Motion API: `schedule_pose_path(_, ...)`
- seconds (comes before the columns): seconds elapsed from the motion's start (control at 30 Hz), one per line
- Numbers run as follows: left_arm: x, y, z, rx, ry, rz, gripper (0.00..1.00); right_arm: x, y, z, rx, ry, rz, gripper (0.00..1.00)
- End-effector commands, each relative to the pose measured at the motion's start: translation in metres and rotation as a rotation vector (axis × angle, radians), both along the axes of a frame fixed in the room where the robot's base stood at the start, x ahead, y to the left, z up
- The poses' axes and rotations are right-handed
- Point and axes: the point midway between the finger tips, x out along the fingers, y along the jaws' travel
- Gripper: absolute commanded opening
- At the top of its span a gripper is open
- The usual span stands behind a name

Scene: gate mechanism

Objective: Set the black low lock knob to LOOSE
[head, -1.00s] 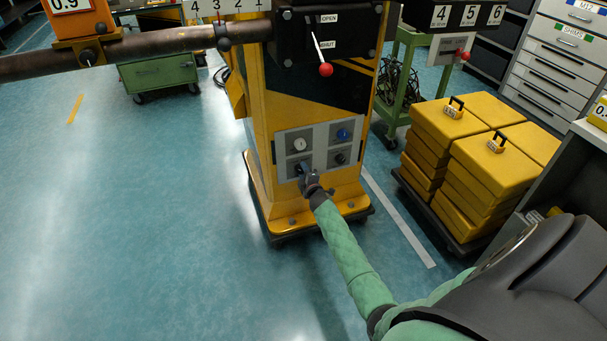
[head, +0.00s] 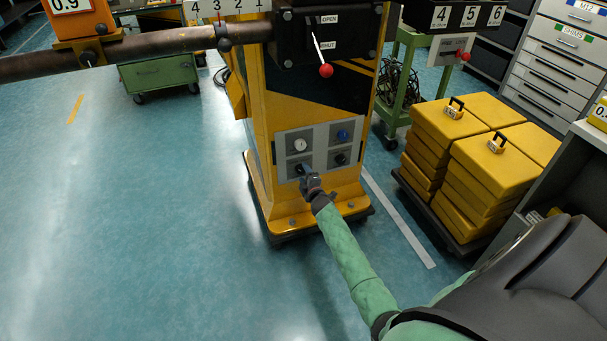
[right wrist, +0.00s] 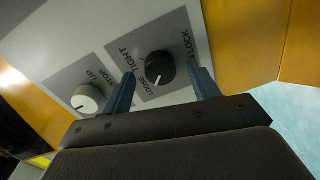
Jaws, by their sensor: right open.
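The black low lock knob (right wrist: 159,68) is on a grey plate in the right wrist view, with TIGHT, LOOSE and LOCK printed around it. Its white mark is on the lower side, towards LOOSE; I cannot tell whether it lines up exactly. My right gripper (right wrist: 163,86) is open, with one finger on each side of the knob. I see no clear contact. In the head view my right gripper (head: 309,179) is at the lower left of the control panel (head: 321,147) and partly covers the knob there. My left gripper is not in view.
A white knob (right wrist: 86,99) is beside the black one. The panel also has a blue knob (head: 343,135) and another black knob (head: 340,159). A red-tipped lever (head: 326,70) is above. Yellow cases (head: 490,150) stand to the right. Floor at left is clear.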

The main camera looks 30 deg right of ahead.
Motion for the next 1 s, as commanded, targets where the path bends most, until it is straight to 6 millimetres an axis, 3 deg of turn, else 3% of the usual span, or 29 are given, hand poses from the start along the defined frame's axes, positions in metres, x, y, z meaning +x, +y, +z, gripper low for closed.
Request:
schedule_pose_path(0.4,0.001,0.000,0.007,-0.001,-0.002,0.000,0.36,-0.052,0.013,0.003,0.000,0.002,0.000,0.60)
schedule_pose_path(1.0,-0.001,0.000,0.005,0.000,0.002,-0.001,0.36,-0.060,0.015,0.003,0.000,0.001,0.000,0.60)
